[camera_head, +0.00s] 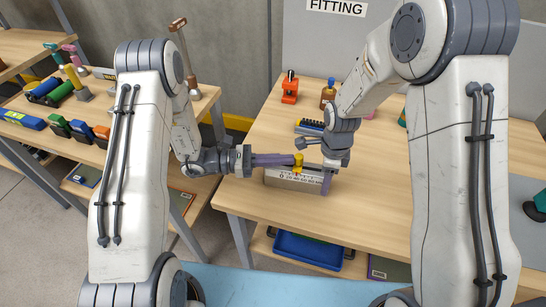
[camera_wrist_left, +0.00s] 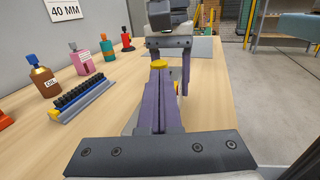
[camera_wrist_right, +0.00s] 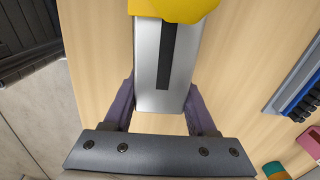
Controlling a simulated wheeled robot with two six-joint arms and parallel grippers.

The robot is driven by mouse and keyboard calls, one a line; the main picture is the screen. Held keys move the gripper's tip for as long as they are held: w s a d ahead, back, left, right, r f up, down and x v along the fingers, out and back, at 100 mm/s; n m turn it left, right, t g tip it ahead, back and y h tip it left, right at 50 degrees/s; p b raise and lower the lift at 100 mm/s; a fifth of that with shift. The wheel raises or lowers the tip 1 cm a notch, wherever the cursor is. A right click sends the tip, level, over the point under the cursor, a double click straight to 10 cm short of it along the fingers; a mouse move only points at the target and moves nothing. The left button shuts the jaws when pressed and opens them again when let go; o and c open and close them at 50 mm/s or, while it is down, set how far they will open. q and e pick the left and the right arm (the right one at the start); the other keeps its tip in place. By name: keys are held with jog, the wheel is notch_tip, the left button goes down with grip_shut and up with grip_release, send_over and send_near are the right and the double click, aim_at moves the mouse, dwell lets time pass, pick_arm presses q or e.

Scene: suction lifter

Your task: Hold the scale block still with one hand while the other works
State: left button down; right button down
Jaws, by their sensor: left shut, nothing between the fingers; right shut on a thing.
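The scale block (camera_head: 290,179), a pale metal block with printed numerals on its front, sits near the front edge of the wooden table. My right gripper (camera_head: 327,180) is shut on its right end; the right wrist view shows the purple fingers on both sides of the silver block (camera_wrist_right: 148,85), which has a dark slot along its top. A yellow knob (camera_head: 298,162) stands on the block, cut off at the top of the right wrist view (camera_wrist_right: 180,8). My left gripper (camera_head: 292,160) is shut and empty, its tips beside the knob. I cannot tell whether they touch.
A rack of black pegs (camera_wrist_left: 85,98), an oil bottle (camera_wrist_left: 42,82) and other small bottles stand farther back on the table. A blue tray (camera_head: 308,250) lies on the shelf below. The tabletop left of the block is clear.

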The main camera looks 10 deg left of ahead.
pick_arm(q)
jog(key=s+a, duration=0.2)
jog(key=a, duration=1.2)
pick_arm(e)
jog(key=shift+c, duration=0.4)
grip_release()
pick_arm(q)
jog(key=shift+d, duration=0.1)
pick_arm(e)
jog(key=shift+r, duration=3.5)
